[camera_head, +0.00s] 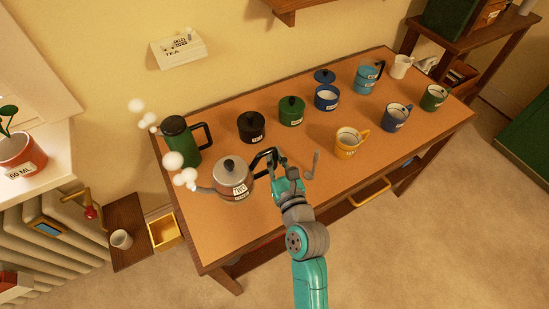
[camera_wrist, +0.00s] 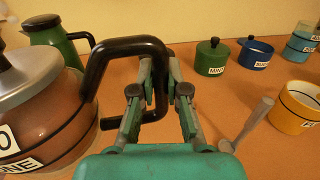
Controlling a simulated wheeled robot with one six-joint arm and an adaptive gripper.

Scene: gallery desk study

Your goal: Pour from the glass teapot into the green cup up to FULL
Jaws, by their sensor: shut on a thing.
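The teapot (camera_head: 232,183) has a brown-looking body, a grey lid with a dark knob, a label and a black handle. It is upright at the desk's left front, its spout to the left. I cannot tell whether its base touches the desk. It fills the left of the wrist view (camera_wrist: 40,105). My gripper (camera_wrist: 150,90) is shut on the black handle, right of the body; it also shows in the head view (camera_head: 277,166). The green cup (camera_head: 435,98) stands upright at the desk's far right end, well away from my gripper. Its label is too small to read.
A tall green jug (camera_head: 180,143) stands behind the teapot. A yellow cup (camera_head: 349,143) and blue cup (camera_head: 397,118) stand between teapot and green cup.

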